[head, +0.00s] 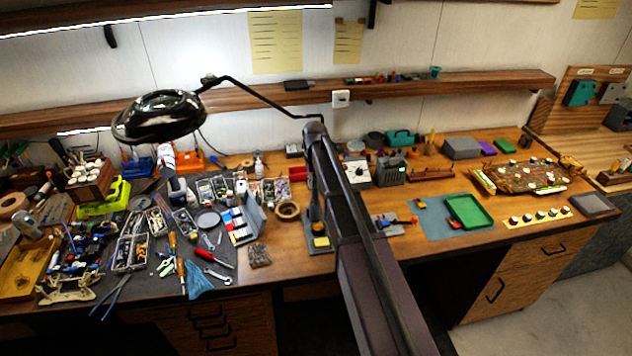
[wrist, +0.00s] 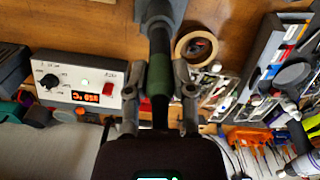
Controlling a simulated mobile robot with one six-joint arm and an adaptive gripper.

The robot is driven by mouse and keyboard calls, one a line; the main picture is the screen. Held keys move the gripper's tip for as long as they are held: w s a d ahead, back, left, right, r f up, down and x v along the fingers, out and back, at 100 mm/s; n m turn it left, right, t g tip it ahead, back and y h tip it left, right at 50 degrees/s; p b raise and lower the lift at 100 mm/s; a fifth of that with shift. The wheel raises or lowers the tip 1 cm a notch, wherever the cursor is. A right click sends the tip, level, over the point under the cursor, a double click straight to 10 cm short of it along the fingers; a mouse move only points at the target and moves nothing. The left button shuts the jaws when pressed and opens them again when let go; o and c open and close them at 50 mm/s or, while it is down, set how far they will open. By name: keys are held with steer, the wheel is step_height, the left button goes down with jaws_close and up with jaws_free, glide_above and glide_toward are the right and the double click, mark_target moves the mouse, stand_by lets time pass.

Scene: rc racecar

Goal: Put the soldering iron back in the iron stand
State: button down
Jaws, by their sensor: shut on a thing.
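The soldering iron (wrist: 158,76) has a dark green grip section and a dark shaft in the wrist view. My gripper (wrist: 159,88) is shut on the green section, with one finger on each side. The iron's far end runs up to a grey part (wrist: 168,10) at the top edge; I cannot tell whether it is inside or only over it. In the head view, the iron stand (head: 320,241) appears as a grey base with a yellow sponge on the bench. My arm ends above it and hides most of the gripper and iron there.
A white station with a lit display (wrist: 82,82) is at left in the wrist view. A tape roll (wrist: 196,47) lies at right. A black lamp (head: 160,115) reaches over the cluttered left mat. A green tray (head: 468,212) is right of my arm.

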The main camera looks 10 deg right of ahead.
steer(key=shift+c, duration=2)
jaws_free()
steer(key=o, duration=0.4)
steer(key=shift+r, duration=0.15)
steer(key=shift+r+p, duration=4.4)
steer(key=shift+p, duration=0.1)
steer(key=shift+s+f, duration=0.1)
